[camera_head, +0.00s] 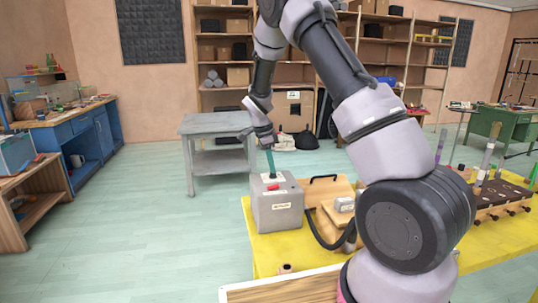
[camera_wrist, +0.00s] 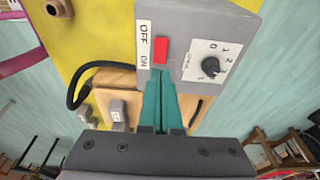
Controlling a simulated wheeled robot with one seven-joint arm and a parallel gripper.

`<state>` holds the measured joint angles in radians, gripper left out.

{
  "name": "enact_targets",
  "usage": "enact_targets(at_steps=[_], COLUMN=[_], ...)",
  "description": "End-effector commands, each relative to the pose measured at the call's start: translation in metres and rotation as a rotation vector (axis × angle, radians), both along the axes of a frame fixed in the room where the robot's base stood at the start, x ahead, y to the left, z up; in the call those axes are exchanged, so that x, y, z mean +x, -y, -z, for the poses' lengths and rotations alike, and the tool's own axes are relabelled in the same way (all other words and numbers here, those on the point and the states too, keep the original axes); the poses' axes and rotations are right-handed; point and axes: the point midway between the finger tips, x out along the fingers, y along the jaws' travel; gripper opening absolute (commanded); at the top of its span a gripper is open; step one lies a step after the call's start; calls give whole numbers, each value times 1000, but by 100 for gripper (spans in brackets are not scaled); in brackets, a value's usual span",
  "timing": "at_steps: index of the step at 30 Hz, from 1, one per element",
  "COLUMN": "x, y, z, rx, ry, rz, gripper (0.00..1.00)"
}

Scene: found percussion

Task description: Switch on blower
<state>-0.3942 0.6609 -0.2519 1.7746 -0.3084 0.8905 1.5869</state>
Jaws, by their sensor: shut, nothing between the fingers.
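The blower appears to be the grey box (camera_head: 278,212) on the yellow table, with a label on its front too small to read. Its top shows a red switch (camera_wrist: 161,50) beside a white strip marked OFF and ON, and a black dial (camera_wrist: 210,67) with numbers. The red switch also shows in the head view (camera_head: 273,187). My gripper (camera_head: 271,174) points down over the box top with its teal fingers closed together. In the wrist view the fingertips (camera_wrist: 161,74) are close to the ON-side end of the switch; I cannot tell whether they touch it.
A wooden board (camera_head: 328,188) with a black handle and a dark hose sits right of the box. A rack of upright tools (camera_head: 497,195) stands at the table's right. A grey side table (camera_head: 217,125) is behind. Open floor lies to the left.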

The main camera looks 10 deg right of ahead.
Motion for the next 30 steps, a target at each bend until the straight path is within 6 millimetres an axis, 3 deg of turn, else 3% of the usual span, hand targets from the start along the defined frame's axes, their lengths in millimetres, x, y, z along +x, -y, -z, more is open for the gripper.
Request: enact_targets(at_steps=[3, 9, 30], x=[-1, 0, -1], y=[6, 10, 15], z=[24, 48, 61], rx=[-1, 0, 70], ry=[-4, -1, -3], rz=[3, 1, 2], gripper=[0, 0, 0])
